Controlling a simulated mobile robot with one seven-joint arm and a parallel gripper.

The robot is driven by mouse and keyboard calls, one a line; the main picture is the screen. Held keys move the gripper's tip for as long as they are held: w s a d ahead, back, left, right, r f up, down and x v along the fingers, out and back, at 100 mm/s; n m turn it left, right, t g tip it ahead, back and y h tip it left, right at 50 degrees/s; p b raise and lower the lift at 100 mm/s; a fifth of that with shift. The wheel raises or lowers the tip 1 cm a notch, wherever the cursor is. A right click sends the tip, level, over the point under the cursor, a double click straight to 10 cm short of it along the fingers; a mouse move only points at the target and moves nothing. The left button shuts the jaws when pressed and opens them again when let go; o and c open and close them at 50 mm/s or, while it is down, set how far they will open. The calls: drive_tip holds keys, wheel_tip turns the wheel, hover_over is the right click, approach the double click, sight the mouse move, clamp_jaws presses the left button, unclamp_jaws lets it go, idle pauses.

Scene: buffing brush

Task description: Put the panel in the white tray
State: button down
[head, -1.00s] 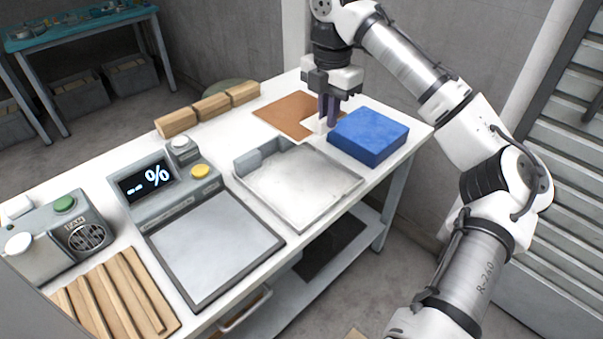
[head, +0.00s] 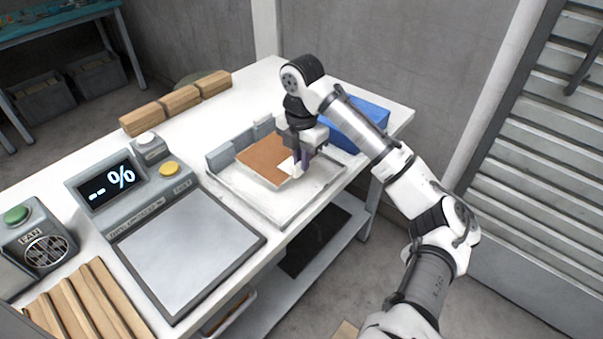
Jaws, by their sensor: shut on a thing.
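The brown panel (head: 265,158) with a pale corner patch is over the white tray (head: 275,208). The tray is shallow, with grey raised blocks at its back edge. My gripper (head: 300,168) points down and is shut on the panel at its pale right corner. The panel lies within the tray's outline, close to the back blocks. I cannot tell whether it touches the tray floor or is held just above it. The fingertips and part of the panel's right edge are hard to make out.
A blue block (head: 355,120) stands behind my arm at the right. Left of the tray is a grey flat plate (head: 188,250) with a "-- %" display (head: 108,187). Several wooden blocks (head: 178,101) line the back edge. The tray's front and right floor is clear.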

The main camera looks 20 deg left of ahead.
drive_tip(key=shift+f+p, duration=0.3)
drive_tip(key=shift+f, duration=2.3)
drive_tip(key=shift+f, duration=0.2)
drive_tip(key=c, duration=1.5)
unclamp_jaws()
